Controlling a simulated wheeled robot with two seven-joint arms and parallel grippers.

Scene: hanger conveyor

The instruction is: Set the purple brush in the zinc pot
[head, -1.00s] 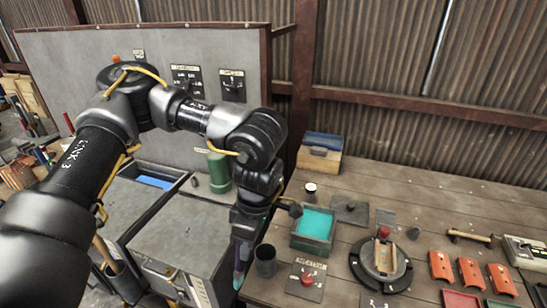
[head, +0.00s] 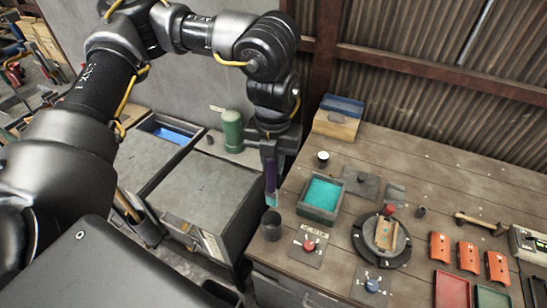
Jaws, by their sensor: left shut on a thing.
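My left gripper (head: 269,152) points down, shut on the purple brush (head: 270,178). The brush hangs upright, with a pale teal lower end. The zinc pot (head: 271,228), a small dark grey cup, stands upright near the left edge of the wooden bench. In the picture the brush's lower end is just over the pot's far rim; I cannot tell its exact height or whether it touches the rim. The pot's inside is dark. My right gripper is not in view.
Right of the pot are a red-knob plate (head: 308,246) and a turntable (head: 382,240). A tray with teal contents (head: 321,196) sits behind. A green cylinder (head: 232,132) stands left, beyond the grey cabinet (head: 205,190).

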